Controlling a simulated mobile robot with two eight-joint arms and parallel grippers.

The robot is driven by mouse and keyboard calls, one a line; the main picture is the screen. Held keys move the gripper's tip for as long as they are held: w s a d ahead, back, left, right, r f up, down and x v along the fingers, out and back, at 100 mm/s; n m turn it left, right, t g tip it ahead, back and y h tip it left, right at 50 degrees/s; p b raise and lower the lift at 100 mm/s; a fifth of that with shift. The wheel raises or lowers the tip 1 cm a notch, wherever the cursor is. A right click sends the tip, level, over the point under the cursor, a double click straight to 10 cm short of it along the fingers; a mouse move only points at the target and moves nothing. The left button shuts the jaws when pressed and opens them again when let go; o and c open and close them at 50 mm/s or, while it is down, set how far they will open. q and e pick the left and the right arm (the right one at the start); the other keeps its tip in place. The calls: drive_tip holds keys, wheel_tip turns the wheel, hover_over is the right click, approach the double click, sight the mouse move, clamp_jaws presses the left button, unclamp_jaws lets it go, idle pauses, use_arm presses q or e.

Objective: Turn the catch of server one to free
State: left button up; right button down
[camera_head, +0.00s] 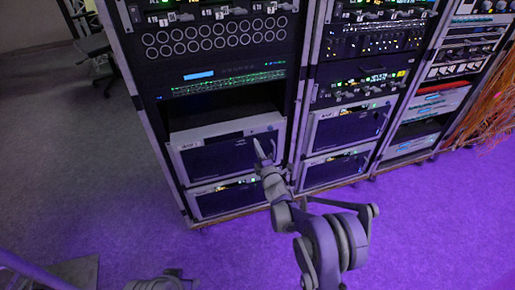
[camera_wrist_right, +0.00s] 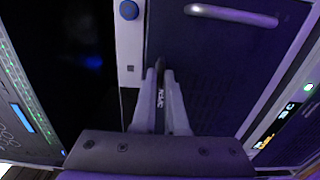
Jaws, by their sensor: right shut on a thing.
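A server (camera_head: 215,160) with a light frame and a dark front sits low in the left rack. I cannot read a number on it. My right gripper (camera_head: 260,152) is at the upper right part of its front. In the right wrist view, my right gripper (camera_wrist_right: 161,90) is shut on a small dark catch (camera_wrist_right: 160,63), of which only the tip shows between the fingers. The server's dark front (camera_wrist_right: 215,70) with a silver handle (camera_wrist_right: 232,14) lies beyond the fingers. The catch's full angle is hidden by the fingers.
A black open bay (camera_head: 220,106) lies above the server, below a unit with green lights (camera_head: 228,85). Another server (camera_head: 230,197) is below. A second rack (camera_head: 345,130) stands close on the right. Orange cables (camera_head: 490,110) hang at the far right. The purple floor in front is clear.

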idle(0.3)
drive_tip(key=c, duration=0.9)
unclamp_jaws()
drive_tip(key=shift+c, duration=0.2)
drive_tip(key=v, duration=1)
drive_tip(key=shift+s, duration=0.4)
drive_tip(key=shift+d, duration=0.1)
